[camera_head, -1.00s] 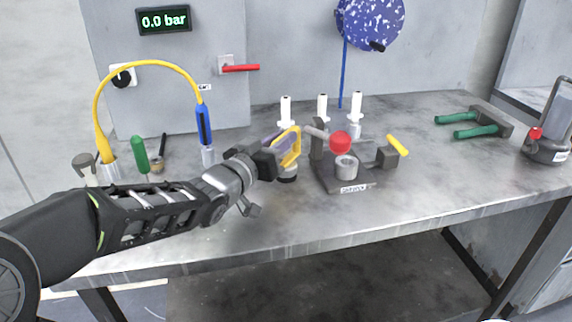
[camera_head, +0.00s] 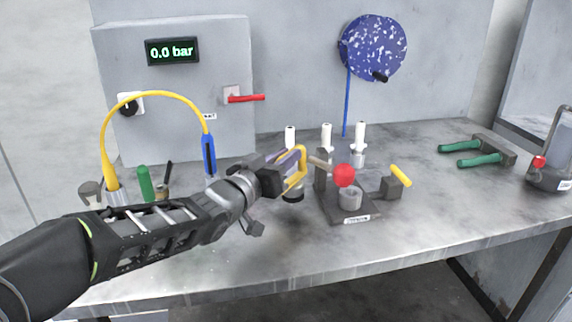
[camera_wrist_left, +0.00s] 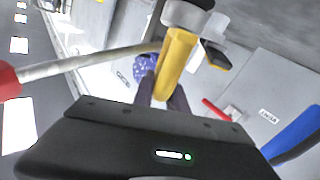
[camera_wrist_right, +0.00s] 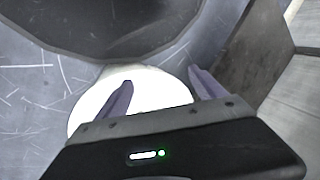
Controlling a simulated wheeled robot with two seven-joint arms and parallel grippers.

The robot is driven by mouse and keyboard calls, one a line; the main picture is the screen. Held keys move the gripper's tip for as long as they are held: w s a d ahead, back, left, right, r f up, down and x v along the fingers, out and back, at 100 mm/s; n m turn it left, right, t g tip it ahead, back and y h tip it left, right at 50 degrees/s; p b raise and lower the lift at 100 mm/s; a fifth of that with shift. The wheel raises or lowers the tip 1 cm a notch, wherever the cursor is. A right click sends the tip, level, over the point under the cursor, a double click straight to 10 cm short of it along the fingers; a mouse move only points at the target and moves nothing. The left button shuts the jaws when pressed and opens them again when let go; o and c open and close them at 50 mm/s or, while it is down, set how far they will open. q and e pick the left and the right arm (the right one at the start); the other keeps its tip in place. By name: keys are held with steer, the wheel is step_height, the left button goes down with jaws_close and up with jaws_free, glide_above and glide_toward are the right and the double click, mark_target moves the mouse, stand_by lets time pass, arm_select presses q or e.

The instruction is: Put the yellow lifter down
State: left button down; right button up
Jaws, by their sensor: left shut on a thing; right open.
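The yellow lifter (camera_head: 301,165) has a yellow loop handle and a dark round foot (camera_head: 292,194). My left gripper (camera_head: 285,165) is shut on its handle, left of the clamp fixture. In the left wrist view the yellow handle (camera_wrist_left: 175,62) stands between the fingers. In the head view the foot is low over the bench, and I cannot tell whether it touches. My right gripper (camera_wrist_right: 155,95) is open in the right wrist view, with a white round thing (camera_wrist_right: 130,92) beyond its fingers. The right arm does not show in the head view.
A fixture (camera_head: 345,205) with a red ball knob (camera_head: 344,175) stands just right of the lifter. White-topped bottles (camera_head: 326,138) stand behind it. A blue tool (camera_head: 209,155) on a yellow hose is to the left. Bare bench (camera_head: 440,205) lies to the right.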

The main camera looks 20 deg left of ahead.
arm_select(q)
steer(key=s+a, duration=0.2)
steer(key=s, duration=1.5)
steer(key=shift+s+a+r+b, duration=0.25)
steer(key=shift+s+b, duration=0.15)
steer(key=shift+b, duration=0.05)
stand_by(0.4)
